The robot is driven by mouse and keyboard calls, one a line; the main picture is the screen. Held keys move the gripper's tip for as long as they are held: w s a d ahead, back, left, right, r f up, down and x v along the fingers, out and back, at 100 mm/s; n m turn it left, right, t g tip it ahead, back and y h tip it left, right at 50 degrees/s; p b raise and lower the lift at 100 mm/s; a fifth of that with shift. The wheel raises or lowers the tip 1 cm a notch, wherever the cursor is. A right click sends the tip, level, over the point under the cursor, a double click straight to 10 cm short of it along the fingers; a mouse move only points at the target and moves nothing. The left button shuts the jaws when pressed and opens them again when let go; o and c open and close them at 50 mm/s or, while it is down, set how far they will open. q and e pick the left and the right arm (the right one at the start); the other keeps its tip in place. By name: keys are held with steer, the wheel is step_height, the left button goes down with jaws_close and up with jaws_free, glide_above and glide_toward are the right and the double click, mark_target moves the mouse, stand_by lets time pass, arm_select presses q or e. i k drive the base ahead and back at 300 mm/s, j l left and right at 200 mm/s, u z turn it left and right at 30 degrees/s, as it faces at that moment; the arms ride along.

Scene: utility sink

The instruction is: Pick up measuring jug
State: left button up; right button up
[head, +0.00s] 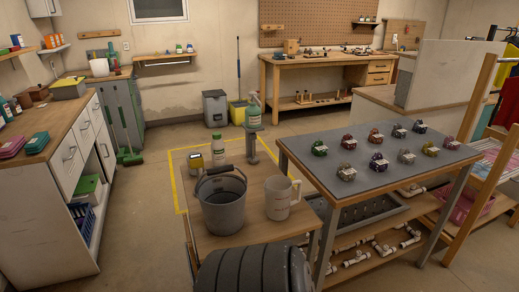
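The measuring jug (279,200) is a pale beige, upright jug with its handle on the right side. It stands on a small wooden table (243,228) at the lower middle of the head view. A dark grey bucket (223,208) with a black handle stands just to its left, with a narrow gap. Neither of my grippers is in view. No gripper touches the jug. The jug's inside is too small to make out.
A white bottle (218,153), a yellow-topped container (195,163) and a grey stand (252,148) are behind the bucket. A grey-topped bench (375,185) with several small coloured items stands close on the right. A white cabinet (50,185) is at left; floor between is clear.

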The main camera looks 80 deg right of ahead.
mark_target(277, 188)
steer(key=z, duration=2.9)
